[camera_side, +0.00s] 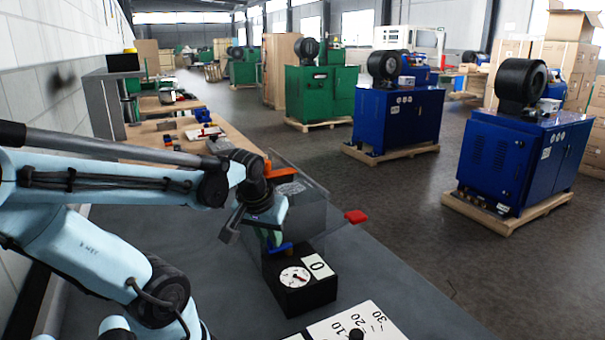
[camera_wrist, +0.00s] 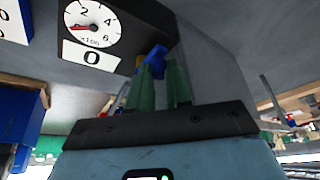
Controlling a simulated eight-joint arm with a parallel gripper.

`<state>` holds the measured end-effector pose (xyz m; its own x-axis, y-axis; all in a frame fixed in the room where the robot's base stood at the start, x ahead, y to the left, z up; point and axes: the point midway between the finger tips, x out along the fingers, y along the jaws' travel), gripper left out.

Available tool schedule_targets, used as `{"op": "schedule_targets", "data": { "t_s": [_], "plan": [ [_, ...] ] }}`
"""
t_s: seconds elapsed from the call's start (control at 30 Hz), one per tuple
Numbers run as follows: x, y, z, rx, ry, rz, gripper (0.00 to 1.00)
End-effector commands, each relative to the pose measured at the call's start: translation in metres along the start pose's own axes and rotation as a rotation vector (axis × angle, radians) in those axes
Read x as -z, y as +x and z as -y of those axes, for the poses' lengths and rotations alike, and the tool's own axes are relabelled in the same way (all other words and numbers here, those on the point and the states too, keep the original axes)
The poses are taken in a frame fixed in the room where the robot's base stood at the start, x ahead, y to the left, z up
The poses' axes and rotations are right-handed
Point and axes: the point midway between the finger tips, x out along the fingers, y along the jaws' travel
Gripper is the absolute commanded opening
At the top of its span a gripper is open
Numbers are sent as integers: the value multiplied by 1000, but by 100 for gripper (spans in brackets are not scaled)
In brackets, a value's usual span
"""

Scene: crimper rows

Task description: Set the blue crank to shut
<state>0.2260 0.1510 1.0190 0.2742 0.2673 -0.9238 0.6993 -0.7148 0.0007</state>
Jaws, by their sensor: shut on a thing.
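The blue crank (camera_side: 281,248) sits at the upper edge of a black box (camera_side: 303,298) with a round white gauge (camera_side: 295,277). In the wrist view the crank (camera_wrist: 155,53) shows between the green fingers of my gripper (camera_wrist: 160,68). My gripper (camera_side: 277,238) is shut on the crank and hides part of it. The gauge (camera_wrist: 92,24) also shows in the wrist view, with a red needle pointing left and a white "0" card (camera_wrist: 91,56) beside it. I cannot tell the crank's exact angle.
A red-ended lever (camera_side: 356,217) sticks out to the right of the grey housing (camera_side: 312,212). An orange handle (camera_side: 283,171) lies behind my wrist. A white scale plate (camera_side: 375,322) with a black knob (camera_side: 356,334) is at the front. The grey bench (camera_side: 390,275) is clear to the right.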

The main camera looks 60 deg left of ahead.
Motion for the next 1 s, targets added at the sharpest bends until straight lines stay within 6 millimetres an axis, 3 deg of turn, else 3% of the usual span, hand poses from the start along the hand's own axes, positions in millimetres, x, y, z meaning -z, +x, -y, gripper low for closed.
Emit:
{"op": "schedule_targets", "data": {
  "t_s": [0.37,0.4,0.57,1.0],
  "plan": [
    [0,0,1,1,5,-1,0],
    [0,0,1,1,5,-1,20],
    [0,0,1,1,4,-1,43],
    [-2,0,-1,25,-43,1,43]
  ]
}}
